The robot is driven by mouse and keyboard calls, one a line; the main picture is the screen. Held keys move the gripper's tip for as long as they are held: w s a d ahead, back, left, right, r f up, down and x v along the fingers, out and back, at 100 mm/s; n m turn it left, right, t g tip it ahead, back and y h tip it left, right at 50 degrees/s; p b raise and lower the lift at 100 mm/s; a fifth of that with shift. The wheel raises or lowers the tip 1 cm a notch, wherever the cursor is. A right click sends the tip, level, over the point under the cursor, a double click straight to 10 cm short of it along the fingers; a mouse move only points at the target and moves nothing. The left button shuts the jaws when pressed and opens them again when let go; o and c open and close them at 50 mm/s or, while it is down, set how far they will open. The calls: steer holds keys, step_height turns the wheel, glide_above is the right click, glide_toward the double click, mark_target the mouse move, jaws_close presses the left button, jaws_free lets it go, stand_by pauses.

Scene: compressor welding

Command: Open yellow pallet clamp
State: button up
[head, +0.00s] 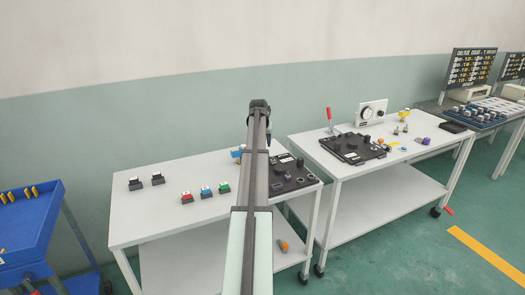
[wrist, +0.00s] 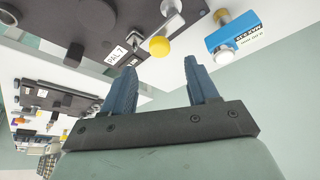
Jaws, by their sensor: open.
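In the wrist view a yellow round knob (wrist: 160,46) on a metal stem, seemingly the yellow pallet clamp, stands beside a black pallet plate (wrist: 90,15) with a white label. My gripper (wrist: 160,66) is open and empty. In the picture the knob appears just beyond the gap between its two blue-grey fingertips, apart from them. In the head view my gripper (head: 259,104) is at the far end of my arm, above the back of the left table. The pallet plate (head: 292,178) shows right of my arm. I cannot make out the yellow knob there; my arm may hide it.
Red, blue and green button boxes (head: 206,192) stand on the left table (head: 150,220). The right table (head: 375,180) carries another black plate, a red-handled lever (head: 329,116) and a gauge (head: 370,112).

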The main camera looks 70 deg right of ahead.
steer(key=shift+x, duration=3.1)
jaws_close()
